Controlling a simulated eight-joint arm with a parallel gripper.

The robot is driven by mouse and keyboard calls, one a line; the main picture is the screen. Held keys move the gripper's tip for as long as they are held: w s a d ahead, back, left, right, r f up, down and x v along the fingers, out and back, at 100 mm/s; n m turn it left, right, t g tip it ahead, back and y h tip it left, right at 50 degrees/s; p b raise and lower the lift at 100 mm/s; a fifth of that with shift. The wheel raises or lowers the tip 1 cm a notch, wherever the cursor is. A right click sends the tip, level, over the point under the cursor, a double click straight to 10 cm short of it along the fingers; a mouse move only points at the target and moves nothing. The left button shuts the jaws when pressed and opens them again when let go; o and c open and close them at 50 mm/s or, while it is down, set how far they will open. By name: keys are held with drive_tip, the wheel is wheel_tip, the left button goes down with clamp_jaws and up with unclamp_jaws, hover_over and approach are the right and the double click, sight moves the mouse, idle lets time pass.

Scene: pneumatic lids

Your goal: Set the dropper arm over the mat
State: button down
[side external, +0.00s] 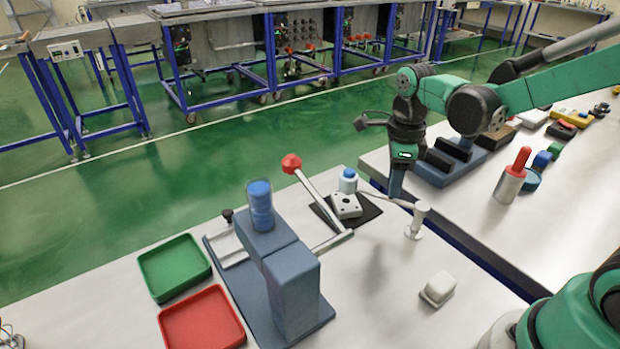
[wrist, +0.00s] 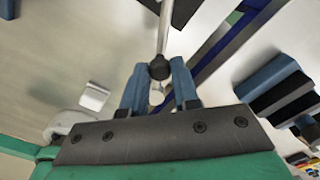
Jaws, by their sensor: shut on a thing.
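The dropper arm (side external: 385,199) is a thin pale rod on a short white post (side external: 416,221) on the table. Its rod reaches left from the post towards the black mat (side external: 369,209), and its tip is hard to make out near the mat. A light grey block (side external: 345,205) sits on the mat. My gripper (side external: 396,193) points down at the rod, close to the post. In the wrist view, its blue fingers (wrist: 158,88) are shut around a dark knob (wrist: 159,68), from which the rod (wrist: 164,30) runs up the picture.
A blue-grey press (side external: 290,290) with a red-balled lever (side external: 291,163) stands left of the mat. Green (side external: 174,267) and red (side external: 201,319) trays lie farther left. A white block (side external: 438,288) lies in front of the post.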

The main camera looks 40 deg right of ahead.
idle(0.4)
drive_tip(key=c, duration=0.7)
unclamp_jaws()
drive_tip(key=shift+o, duration=0.2)
drive_tip(key=shift+r, duration=2.8)
drive_tip(key=shift+s+a+r+n+t, duration=0.1)
drive_tip(key=shift+n+t, duration=0.05)
drive_tip(key=shift+n, duration=0.35)
drive_tip(key=shift+s+a+r+n+t, duration=0.1)
drive_tip(key=shift+n+t, duration=0.05)
drive_tip(key=shift+n, duration=0.35)
drive_tip(key=s+a+n+t, duration=0.1)
drive_tip(key=n+t, duration=0.1)
drive_tip(key=n, duration=0.6)
drive_tip(key=s+a+n+t, duration=0.1)
drive_tip(key=n+t, duration=0.1)
drive_tip(key=n, duration=0.6)
drive_tip(key=s+a+n+t, duration=0.1)
drive_tip(key=s+n+t, duration=0.1)
drive_tip(key=n, duration=0.7)
drive_tip(key=shift+s+a+t, duration=0.1)
drive_tip(key=shift+a+t, duration=0.2)
drive_tip(key=shift+a, duration=0.05)
